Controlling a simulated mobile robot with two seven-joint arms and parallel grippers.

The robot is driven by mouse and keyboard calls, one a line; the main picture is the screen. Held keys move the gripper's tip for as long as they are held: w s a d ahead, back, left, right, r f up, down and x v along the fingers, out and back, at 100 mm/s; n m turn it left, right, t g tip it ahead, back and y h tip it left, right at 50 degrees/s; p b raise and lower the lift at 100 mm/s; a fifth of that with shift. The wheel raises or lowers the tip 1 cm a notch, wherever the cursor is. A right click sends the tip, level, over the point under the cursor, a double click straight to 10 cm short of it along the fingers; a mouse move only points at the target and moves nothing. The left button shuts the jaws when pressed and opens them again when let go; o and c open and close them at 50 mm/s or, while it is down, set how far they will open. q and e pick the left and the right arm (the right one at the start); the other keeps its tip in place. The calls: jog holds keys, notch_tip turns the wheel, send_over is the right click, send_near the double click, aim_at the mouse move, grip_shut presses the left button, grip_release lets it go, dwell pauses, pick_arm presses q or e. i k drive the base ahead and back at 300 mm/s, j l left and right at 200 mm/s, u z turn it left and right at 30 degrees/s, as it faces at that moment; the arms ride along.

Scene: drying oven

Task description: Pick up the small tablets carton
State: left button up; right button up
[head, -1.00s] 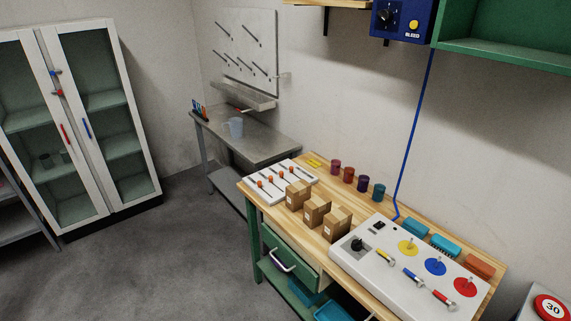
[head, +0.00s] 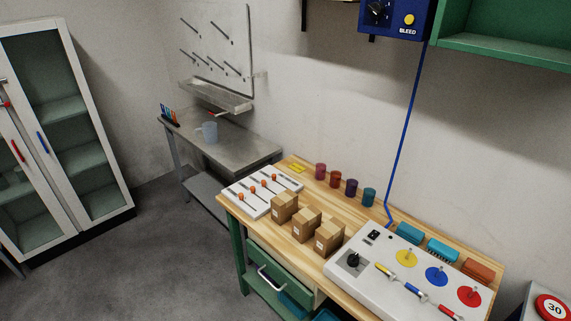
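Three small brown cartons stand in a row on the wooden bench (head: 310,258): a left one (head: 284,207), a middle one (head: 306,224) and a right one (head: 329,237). They look alike in size, each with a small white label. The labels are too small to read, so I cannot tell which one is the tablets carton. Neither of my grippers is in view.
A white panel with orange knobs (head: 262,190) lies left of the cartons, and a grey control box (head: 345,280) stands close on their right. Several coloured cups (head: 336,180) stand behind. A green drawer (head: 275,272) is below. Floor at left is clear.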

aim_at(284, 205)
jog(key=i+j+z, duration=0.45)
jog(key=i+j, duration=1.65)
